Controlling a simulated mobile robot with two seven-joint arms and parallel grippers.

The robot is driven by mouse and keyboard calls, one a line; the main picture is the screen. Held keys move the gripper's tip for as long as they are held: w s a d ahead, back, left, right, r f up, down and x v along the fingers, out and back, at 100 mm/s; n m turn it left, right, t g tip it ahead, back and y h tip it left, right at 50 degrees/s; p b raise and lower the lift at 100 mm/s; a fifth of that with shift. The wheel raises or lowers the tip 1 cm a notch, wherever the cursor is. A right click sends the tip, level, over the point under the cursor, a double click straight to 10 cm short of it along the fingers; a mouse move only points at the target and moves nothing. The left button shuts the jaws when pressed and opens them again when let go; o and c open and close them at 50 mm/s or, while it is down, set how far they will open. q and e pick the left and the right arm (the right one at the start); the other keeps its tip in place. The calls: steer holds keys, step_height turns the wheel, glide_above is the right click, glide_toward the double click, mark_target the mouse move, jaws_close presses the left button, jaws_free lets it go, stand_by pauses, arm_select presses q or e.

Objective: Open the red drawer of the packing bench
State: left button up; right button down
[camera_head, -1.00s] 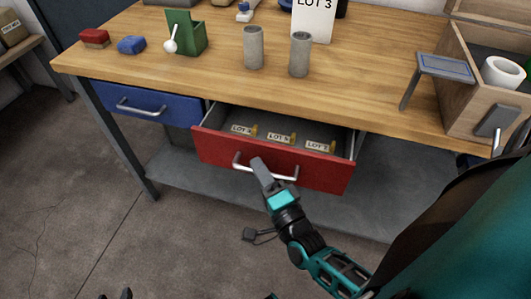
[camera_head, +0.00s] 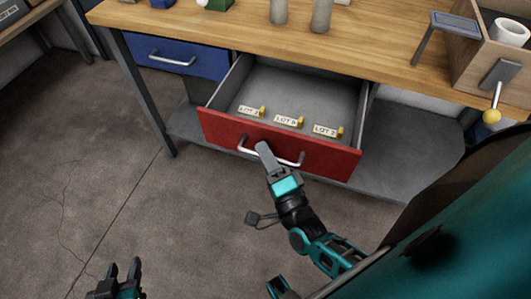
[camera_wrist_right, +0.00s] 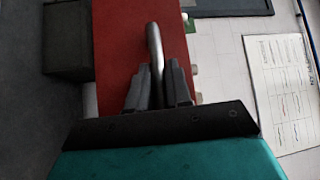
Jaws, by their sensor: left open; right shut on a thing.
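The red drawer (camera_head: 330,157) of the packing bench (camera_head: 380,50) is pulled well out, and its grey inside shows. My right gripper (camera_head: 264,150) is shut on the drawer's silver handle (camera_head: 290,161), near the handle's middle. In the right wrist view the two dark fingers (camera_wrist_right: 158,85) close around the handle bar (camera_wrist_right: 154,45), with the red front (camera_wrist_right: 115,50) behind. My left gripper (camera_head: 124,272) is open and empty, low over the floor at the bottom left.
A shut blue drawer (camera_head: 185,55) with a silver handle is left of the red one. Grey cylinders (camera_head: 321,14) stand on the bench top. A wooden box (camera_head: 480,55) with a yellow-knobbed lever (camera_head: 492,115) is at the right.

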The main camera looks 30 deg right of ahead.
arm_select(q)
steer(key=shift+s, duration=0.15)
arm_select(e)
steer(key=shift+s+a, duration=0.15)
arm_select(q)
steer(key=shift+r, duration=0.1)
arm_select(e)
steer(key=c, duration=1.2)
jaws_free()
arm_select(q)
steer(key=shift+w+r, duration=0.1)
steer(key=shift+w, duration=0.2)
arm_select(e)
steer(key=shift+o, duration=0.2)
arm_select(q)
steer(key=shift+s, duration=0.1)
